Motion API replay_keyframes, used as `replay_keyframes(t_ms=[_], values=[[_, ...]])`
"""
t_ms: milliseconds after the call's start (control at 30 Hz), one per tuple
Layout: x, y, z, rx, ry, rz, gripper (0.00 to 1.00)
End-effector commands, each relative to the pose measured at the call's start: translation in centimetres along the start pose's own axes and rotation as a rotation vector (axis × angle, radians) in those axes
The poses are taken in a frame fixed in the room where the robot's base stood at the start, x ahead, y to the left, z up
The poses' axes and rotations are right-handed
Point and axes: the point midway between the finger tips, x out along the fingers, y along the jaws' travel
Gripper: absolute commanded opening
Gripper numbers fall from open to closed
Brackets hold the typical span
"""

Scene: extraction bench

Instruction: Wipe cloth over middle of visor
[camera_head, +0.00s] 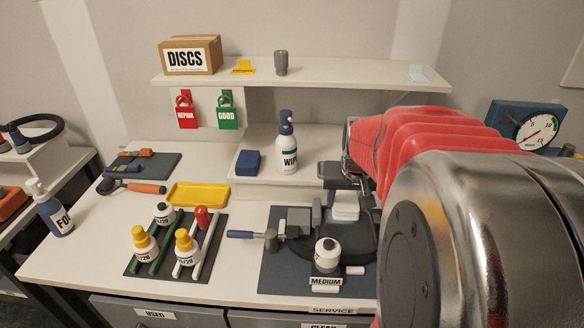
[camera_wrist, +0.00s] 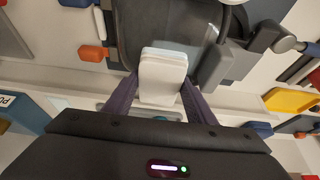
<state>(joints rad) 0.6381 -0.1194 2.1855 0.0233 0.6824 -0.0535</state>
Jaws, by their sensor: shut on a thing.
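The white cloth (camera_wrist: 163,75) is a folded pad between the two fingers of my gripper (camera_wrist: 160,98), which is shut on it. In the head view the cloth (camera_head: 345,205) shows below my gripper (camera_head: 343,180), over the right part of the bench. The visor (camera_wrist: 150,25) is a dark, glossy curved panel at the top of the wrist view. The cloth overlaps its lower edge there; I cannot tell whether they touch. In the head view the dark visor (camera_head: 350,243) lies under the cloth, partly hidden by a bottle and my arm.
A grey clamp block (camera_head: 298,220) and a hammer-like tool (camera_head: 255,235) stand left of the visor. A wipe spray bottle (camera_head: 286,150) and blue block (camera_head: 248,162) stand behind. A yellow tray (camera_head: 198,195) lies left.

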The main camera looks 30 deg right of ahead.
Motion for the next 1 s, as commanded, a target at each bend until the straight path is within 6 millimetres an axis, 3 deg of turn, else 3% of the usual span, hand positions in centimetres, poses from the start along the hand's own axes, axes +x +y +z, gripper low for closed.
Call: replay_keyframes(t_ms=[567, 1000], values=[[-1.2, 0.0, 2.4, 0.0, -0.001, 0.0, 0.32], [-1.3, 0.0, 2.8, 0.0, -0.002, 0.0, 0.32]])
